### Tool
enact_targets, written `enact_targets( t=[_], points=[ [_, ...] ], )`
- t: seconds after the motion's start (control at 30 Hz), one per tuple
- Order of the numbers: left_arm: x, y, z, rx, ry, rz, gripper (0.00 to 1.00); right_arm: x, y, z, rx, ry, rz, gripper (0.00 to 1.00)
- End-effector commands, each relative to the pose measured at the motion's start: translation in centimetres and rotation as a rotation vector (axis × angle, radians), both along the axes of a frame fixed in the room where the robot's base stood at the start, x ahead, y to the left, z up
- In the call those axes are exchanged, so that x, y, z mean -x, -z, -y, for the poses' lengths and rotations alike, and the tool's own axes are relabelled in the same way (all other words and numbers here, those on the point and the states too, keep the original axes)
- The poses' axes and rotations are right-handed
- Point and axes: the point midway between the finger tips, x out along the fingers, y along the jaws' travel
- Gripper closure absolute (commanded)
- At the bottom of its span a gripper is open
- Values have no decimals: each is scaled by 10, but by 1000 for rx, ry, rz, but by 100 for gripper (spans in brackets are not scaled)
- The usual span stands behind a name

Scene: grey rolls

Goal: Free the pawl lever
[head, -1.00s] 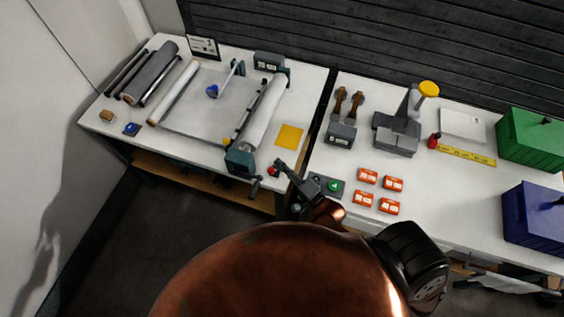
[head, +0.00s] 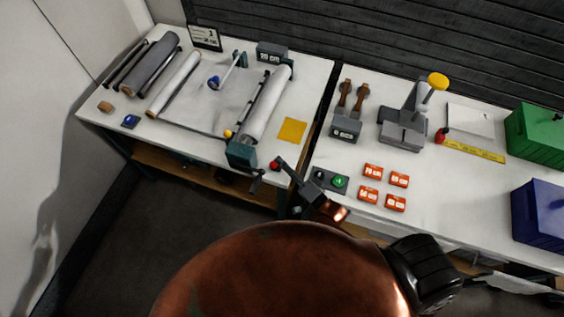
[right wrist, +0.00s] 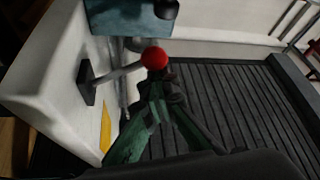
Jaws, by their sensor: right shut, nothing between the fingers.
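The lever with a red ball knob (head: 274,165) stands at the front right of the roll stand, below its teal end block (head: 241,153). In the right wrist view the red knob (right wrist: 154,57) sits on a grey rod running left to a dark mount (right wrist: 88,83). My right gripper (head: 283,164) is shut and empty, its fingertips right beside the knob. In the right wrist view the fingertips (right wrist: 156,78) are just below the knob; I cannot tell whether they touch it. My left gripper is out of view.
A dark crank (head: 257,180) hangs near the teal block. A grey roll (head: 265,103) lies across the stand, with a yellow square (head: 292,130) beside it. A button box (head: 331,180) and several orange-red blocks (head: 373,170) lie to the right of my gripper.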

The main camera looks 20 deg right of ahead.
Motion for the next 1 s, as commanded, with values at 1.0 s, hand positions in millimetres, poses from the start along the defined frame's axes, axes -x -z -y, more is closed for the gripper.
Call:
enact_targets(
  t=[1.0],
  points=[
    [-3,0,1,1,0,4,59,73,3,68,1,1,-2,100]
  ],
)
